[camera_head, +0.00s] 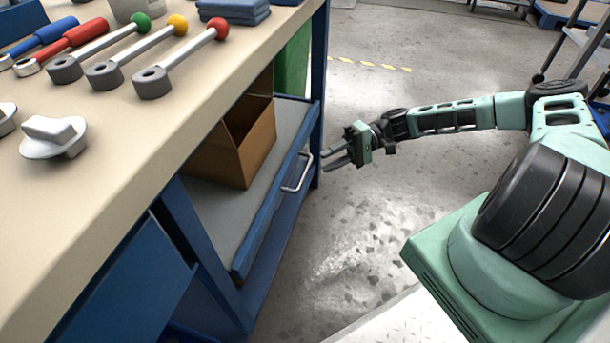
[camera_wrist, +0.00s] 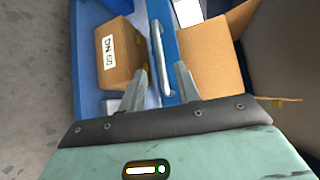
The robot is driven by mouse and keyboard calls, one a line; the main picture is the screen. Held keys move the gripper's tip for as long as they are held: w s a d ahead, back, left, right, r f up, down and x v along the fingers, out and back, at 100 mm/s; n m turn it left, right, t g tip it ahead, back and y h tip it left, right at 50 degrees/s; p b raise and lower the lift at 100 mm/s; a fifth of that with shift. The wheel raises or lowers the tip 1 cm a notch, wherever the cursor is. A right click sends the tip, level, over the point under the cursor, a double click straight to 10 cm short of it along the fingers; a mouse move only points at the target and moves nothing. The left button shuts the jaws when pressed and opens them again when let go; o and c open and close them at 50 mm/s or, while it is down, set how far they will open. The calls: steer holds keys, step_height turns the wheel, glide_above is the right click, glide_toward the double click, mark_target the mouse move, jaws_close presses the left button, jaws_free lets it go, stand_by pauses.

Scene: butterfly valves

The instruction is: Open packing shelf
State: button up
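The packing shelf (camera_head: 218,221) is a grey board with a blue front edge, low under the workbench. A silver bar handle (camera_head: 305,168) is fixed to its front edge. The shelf looks pushed in under the bench. My gripper (camera_head: 325,161) is just right of the handle, with a small gap, and its fingers are apart and empty. In the wrist view, the handle (camera_wrist: 161,60) appears between the two open fingertips (camera_wrist: 160,72), beyond them. Whether either finger touches it cannot be told.
An open cardboard box (camera_head: 243,140) stands on the shelf. The wrist view also shows a box labelled "DN 60" (camera_wrist: 119,55). The bench top (camera_head: 130,130) above holds several tools and a white valve knob (camera_head: 53,137). A blue bench leg (camera_head: 320,80) stands beside the handle.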

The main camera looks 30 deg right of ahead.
mark_target(305, 171)
steer(key=a, duration=0.2)
steer(key=a+b, duration=0.1)
steer(key=a, duration=0.2)
steer(key=a+f, duration=0.1)
steer(key=a, duration=0.1)
steer(key=shift+a+b, duration=0.35)
steer(key=shift+b, duration=0.05)
steer(key=shift+c, duration=0.2)
jaws_close()
